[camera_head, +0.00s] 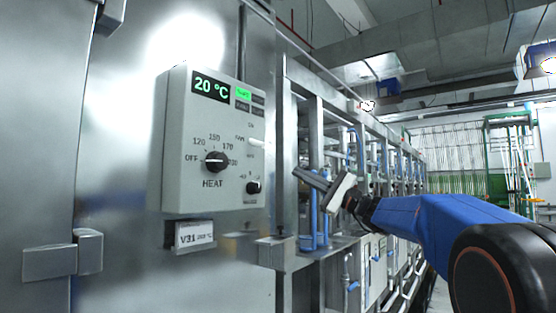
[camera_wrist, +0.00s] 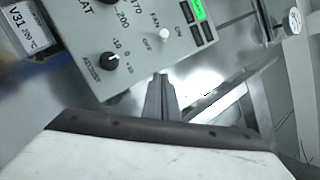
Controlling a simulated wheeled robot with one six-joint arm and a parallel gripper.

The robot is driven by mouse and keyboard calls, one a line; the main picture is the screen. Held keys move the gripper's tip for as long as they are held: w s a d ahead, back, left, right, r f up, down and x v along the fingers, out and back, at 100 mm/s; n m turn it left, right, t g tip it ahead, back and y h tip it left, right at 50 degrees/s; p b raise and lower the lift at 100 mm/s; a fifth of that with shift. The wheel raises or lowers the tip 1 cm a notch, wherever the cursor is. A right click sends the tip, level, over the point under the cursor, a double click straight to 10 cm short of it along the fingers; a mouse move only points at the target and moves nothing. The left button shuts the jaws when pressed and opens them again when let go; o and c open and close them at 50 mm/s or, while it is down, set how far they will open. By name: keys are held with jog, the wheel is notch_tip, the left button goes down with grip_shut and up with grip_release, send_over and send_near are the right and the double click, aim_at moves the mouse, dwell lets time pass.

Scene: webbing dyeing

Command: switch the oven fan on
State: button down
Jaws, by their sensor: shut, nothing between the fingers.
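The grey control box (camera_head: 213,145) is mounted on a steel oven wall and also shows in the wrist view (camera_wrist: 128,52). Its small white fan switch (camera_head: 256,142) is at the right side, between an upper and a lower mark; it also shows in the wrist view (camera_wrist: 163,33). I cannot tell clearly which way the lever is set. My gripper (camera_head: 299,173) is shut and empty, to the right of the box and apart from it in the head view. In the wrist view the closed fingertips (camera_wrist: 161,77) point toward the box, below the fan switch.
The box has a display reading 20 °C (camera_head: 210,86), a green indicator (camera_head: 243,94), a black HEAT knob (camera_head: 215,161) near OFF and a smaller black knob (camera_head: 253,187). A V31 label (camera_head: 194,235) hangs below. Metal frames and blue pipes (camera_head: 313,215) stand at right.

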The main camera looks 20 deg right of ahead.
aim_at(257, 143)
jog(key=w+a+r, duration=0.3)
jog(key=a+r, duration=0.3)
jog(key=a, duration=0.3)
jog(key=shift+r, duration=0.3)
jog(key=shift+w, duration=0.1)
jog(key=shift+s+d+r+m+g+h, duration=0.25)
jog(key=shift+r+m+g+h, duration=0.05)
jog(key=shift+r+h, duration=0.3)
dwell(0.4)
jog(key=r+g+h, duration=0.1)
jog(key=r+m+g+h, duration=0.1)
jog(key=h, duration=0.1)
jog(key=shift+s+d+r+g, duration=0.15)
jog(key=shift+s+r+g, duration=0.15)
jog(key=shift+g, duration=0.1)
